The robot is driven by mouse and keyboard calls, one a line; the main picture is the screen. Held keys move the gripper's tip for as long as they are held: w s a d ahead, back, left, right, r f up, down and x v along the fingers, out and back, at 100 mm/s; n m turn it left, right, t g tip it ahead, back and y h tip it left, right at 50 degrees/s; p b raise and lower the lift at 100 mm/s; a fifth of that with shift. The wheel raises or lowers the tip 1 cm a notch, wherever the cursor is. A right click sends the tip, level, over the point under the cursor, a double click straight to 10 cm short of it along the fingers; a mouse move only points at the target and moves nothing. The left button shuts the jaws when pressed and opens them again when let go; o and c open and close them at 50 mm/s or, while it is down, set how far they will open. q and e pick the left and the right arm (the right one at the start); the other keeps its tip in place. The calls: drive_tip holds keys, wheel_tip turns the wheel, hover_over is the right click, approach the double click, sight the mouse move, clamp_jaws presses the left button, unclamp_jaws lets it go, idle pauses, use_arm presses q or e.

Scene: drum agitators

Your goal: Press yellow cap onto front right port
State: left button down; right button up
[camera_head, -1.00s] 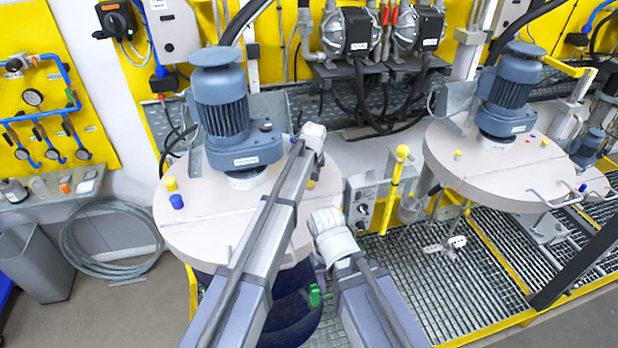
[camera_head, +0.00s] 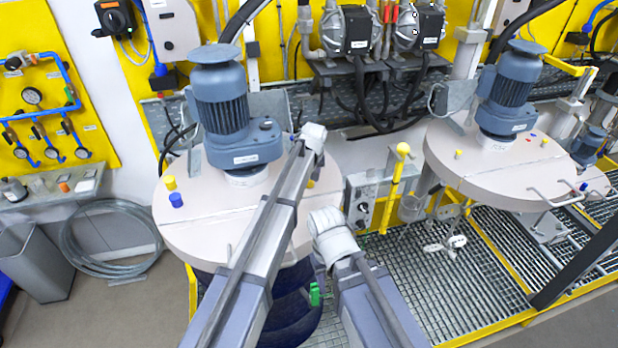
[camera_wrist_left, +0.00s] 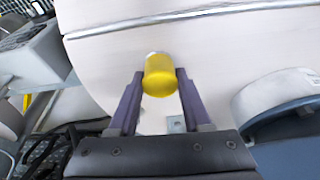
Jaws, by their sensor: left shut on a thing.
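The yellow cap (camera_wrist_left: 160,77) is between the two fingers of my left gripper (camera_wrist_left: 161,82), which is shut on it, in the left wrist view. The cap is over the pale lid (camera_wrist_left: 110,60); a small white edge shows at its far side. I cannot tell whether it touches a port. In the head view, the pale round lid (camera_head: 215,232) of the left drum carries a grey-blue motor (camera_head: 222,105). A small yellow spot (camera_head: 310,184) shows beside my left arm and may be this cap. My left fingers are hidden there. My right arm shows, but its gripper does not.
Another yellow cap (camera_head: 169,183) and a blue cap (camera_head: 176,201) sit at the left of the lid. A control box (camera_head: 362,200) and a yellow post (camera_head: 397,175) stand to the right. A second lidded unit (camera_head: 490,170) is farther right, above metal grating.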

use_arm(q)
drive_tip(key=shift+f, duration=0.1)
drive_tip(key=shift+s, duration=0.1)
drive_tip(key=shift+c, duration=1.3)
unclamp_jaws()
wheel_tip(320, 180, up, 4)
drive_tip(key=p, duration=0.4)
